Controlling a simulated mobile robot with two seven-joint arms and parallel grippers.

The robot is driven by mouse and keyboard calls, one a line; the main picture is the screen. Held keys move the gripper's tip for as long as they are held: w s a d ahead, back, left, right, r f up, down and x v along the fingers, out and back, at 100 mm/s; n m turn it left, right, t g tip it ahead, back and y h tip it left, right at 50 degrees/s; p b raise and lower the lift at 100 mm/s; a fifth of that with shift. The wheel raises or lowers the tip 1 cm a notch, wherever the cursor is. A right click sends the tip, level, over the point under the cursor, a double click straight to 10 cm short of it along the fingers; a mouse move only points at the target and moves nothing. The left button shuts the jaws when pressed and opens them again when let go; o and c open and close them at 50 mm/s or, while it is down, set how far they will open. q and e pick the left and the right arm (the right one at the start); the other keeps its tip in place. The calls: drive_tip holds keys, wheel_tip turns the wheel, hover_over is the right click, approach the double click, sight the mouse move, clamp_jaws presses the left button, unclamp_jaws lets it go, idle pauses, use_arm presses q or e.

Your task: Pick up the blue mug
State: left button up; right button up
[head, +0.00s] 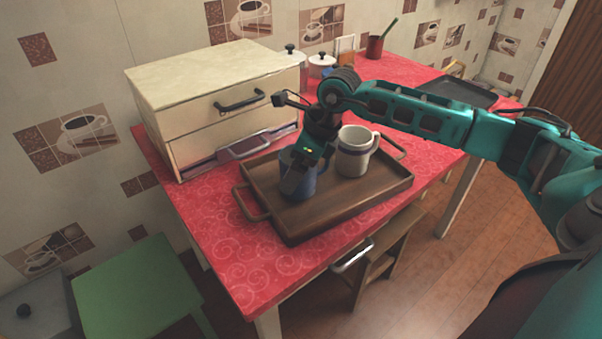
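The blue mug (310,184) stands upright on the left part of a brown wooden tray (330,213) on the red table. My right gripper (294,183) reaches down over the mug from above, with a grey finger in front of the mug's near side. The gripper hides much of the mug's rim and body, and I cannot tell whether the fingers are closed on it. My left gripper is not in view.
A cream drawer box (220,110) is behind on the left. The table's front left (235,245) is clear.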

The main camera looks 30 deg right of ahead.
drive_tip(key=c, duration=0.9)
drive_tip(key=shift+r, duration=0.1)
